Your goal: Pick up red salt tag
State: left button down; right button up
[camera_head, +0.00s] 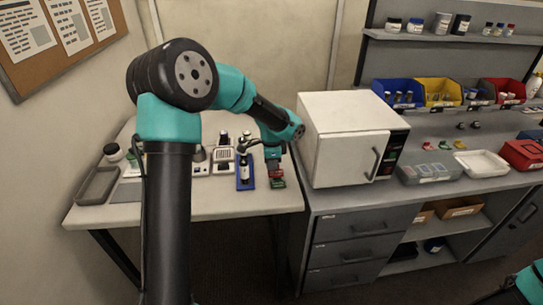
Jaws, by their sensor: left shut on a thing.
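My left gripper (273,162) points down over the front right of the white table. It is shut on a small red piece that looks like the red salt tag (276,173). A small green piece (278,184) shows just below the red one. I cannot tell whether the two touch. The fingertips are too small to see clearly. My right gripper is out of view.
A dark bottle stands on a blue tray (245,184) left of my gripper. A white oven-like box (345,140) stands close on the right. A grey tray (97,186) lies at the table's left. Small coloured pieces (443,145) lie on the right counter.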

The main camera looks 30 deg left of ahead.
pick_arm(q)
jog(key=s+d, duration=0.1)
jog(key=s, duration=0.1)
jog(key=s+d, duration=0.3)
jog(key=s, duration=0.1)
jog(key=shift+s+d+r, duration=0.15)
jog(key=shift+s+r, duration=0.2)
jog(key=shift+s, duration=0.05)
